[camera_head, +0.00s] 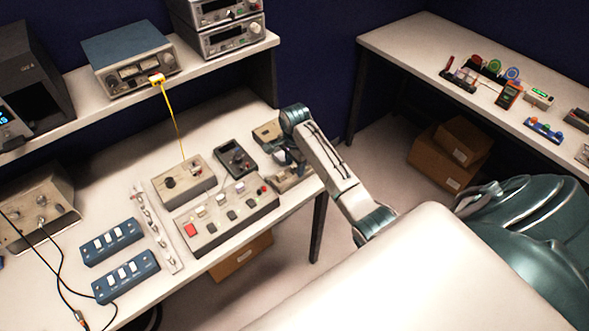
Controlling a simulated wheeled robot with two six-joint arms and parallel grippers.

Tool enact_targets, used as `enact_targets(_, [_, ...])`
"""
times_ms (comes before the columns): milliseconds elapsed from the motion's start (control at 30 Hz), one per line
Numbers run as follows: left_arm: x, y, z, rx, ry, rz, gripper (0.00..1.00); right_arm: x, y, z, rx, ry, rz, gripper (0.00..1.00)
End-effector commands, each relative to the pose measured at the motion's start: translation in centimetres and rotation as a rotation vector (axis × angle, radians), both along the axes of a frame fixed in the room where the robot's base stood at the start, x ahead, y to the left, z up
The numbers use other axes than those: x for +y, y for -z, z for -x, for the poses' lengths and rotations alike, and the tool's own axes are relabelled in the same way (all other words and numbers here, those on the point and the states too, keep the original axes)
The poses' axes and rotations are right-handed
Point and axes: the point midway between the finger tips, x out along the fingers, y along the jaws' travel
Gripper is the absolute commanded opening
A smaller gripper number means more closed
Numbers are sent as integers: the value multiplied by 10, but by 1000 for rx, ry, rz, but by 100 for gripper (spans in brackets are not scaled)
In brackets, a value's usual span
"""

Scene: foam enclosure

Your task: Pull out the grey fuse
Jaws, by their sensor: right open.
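No grey fuse can be made out for certain. My right gripper (283,157) is open over the right end of the workbench (110,190), at a beige box (292,182) that it partly hides. The gripper is small in view, so I cannot tell whether it touches anything. A second beige box (266,131) sits just behind it. A grey control panel (226,217) with a red button and several switches lies to the left of the gripper. My left gripper is not in view.
A dark handheld meter (236,159) and a grey box with knobs (184,181) stand left of the gripper. Two blue switch boxes (112,242) (126,275) lie nearer the front. A yellow cable (172,113) hangs from the shelf instrument (130,60). Another table (420,50) stands at right.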

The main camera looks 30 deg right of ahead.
Motion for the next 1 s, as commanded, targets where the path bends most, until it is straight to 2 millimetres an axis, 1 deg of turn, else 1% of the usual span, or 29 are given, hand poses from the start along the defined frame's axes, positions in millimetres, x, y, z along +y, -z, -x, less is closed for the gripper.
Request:
enact_targets(67, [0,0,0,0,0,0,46,0,0,0,0,0,0,44])
enact_targets(167, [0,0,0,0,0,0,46,0,0,0,0,0,0,26])
enact_targets(200, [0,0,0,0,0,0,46,0,0,0,0,0,0,18])
enact_targets(300, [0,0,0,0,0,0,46,0,0,0,0,0,0,0])
enact_targets(567, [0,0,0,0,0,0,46,0,-2,0,-1,0,0,0])
enact_targets(1000, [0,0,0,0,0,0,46,0,-19,-1,-2,0,0,0])
